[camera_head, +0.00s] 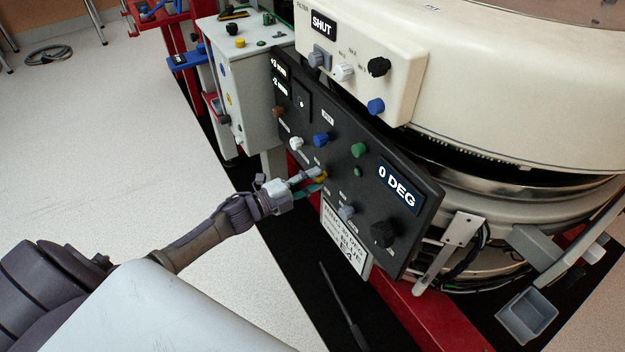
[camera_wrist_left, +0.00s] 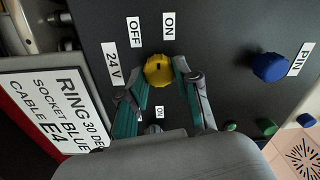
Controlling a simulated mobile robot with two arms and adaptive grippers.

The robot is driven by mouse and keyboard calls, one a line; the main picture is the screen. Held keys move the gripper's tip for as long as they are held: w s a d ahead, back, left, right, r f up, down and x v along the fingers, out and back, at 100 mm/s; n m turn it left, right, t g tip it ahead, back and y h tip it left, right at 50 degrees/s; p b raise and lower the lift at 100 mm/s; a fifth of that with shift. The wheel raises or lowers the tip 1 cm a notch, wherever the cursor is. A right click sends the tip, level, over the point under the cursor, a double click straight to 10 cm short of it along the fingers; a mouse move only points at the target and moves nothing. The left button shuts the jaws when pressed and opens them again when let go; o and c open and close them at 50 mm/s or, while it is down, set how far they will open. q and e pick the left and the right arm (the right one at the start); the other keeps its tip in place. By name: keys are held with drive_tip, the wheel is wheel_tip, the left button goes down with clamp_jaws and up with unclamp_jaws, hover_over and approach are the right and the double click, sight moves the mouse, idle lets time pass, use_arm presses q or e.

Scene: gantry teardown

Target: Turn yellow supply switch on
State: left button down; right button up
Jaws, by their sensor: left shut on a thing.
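The yellow supply switch (camera_wrist_left: 158,70) is a round knob on the black control panel (camera_head: 420,195). In the left wrist view it sits beside labels reading OFF, ON and 24 V. My left gripper (camera_wrist_left: 163,82) is shut on the yellow switch, one finger on each side of it. In the head view the left gripper (camera_head: 316,177) reaches the panel from the left and partly covers the yellow switch (camera_head: 322,175). Which way the knob's mark points is not clear. My right gripper is not in view.
A blue PIN knob (camera_wrist_left: 270,67) is beside the yellow switch. Green (camera_head: 359,149), white (camera_head: 296,143) and black (camera_head: 383,234) knobs are on the same panel. A white sign (camera_head: 345,240) hangs below. A grey bin (camera_head: 526,314) is at the lower right. Open floor lies left.

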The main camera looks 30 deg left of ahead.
use_arm(q)
drive_tip(key=c, duration=1.1)
unclamp_jaws()
drive_tip(key=shift+f, duration=0.1)
drive_tip(key=shift+o, duration=1.4)
drive_tip(key=v, duration=1.2)
